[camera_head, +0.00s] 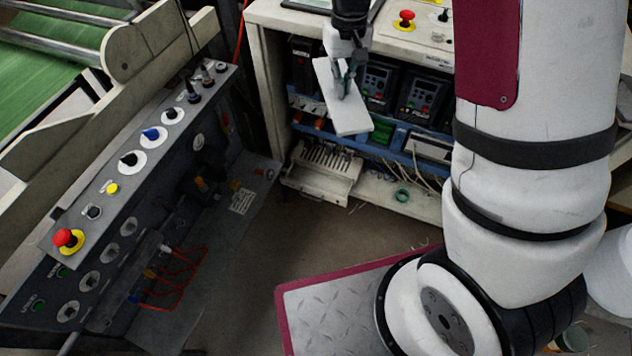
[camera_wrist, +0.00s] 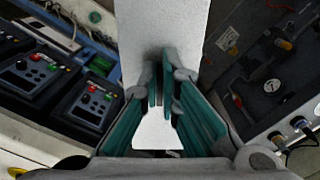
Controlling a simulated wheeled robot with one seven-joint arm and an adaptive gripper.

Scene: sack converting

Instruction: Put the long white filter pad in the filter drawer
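The long white filter pad (camera_head: 351,117) is in the air in front of the open cabinet, tilted with its lower end to the right. My gripper (camera_head: 343,86) is at the pad's upper-middle part, with its fingers on the near face. In the wrist view the teal fingers (camera_wrist: 162,88) close together at the pad (camera_wrist: 163,28); the exact contact is hidden between the fingertips. The filter drawer (camera_head: 322,163), a pale slotted tray, stands out from the cabinet's lower part, below and left of the pad's lower end. No pad shows in it.
The cabinet (camera_head: 257,18) holds dark drive units (camera_head: 424,95) and blue wiring ducts behind the pad. Loose wires and a green ring (camera_head: 402,195) lie right of the drawer. A sloping control panel (camera_head: 150,138) with knobs stands at left. Floor in front of the drawer is clear.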

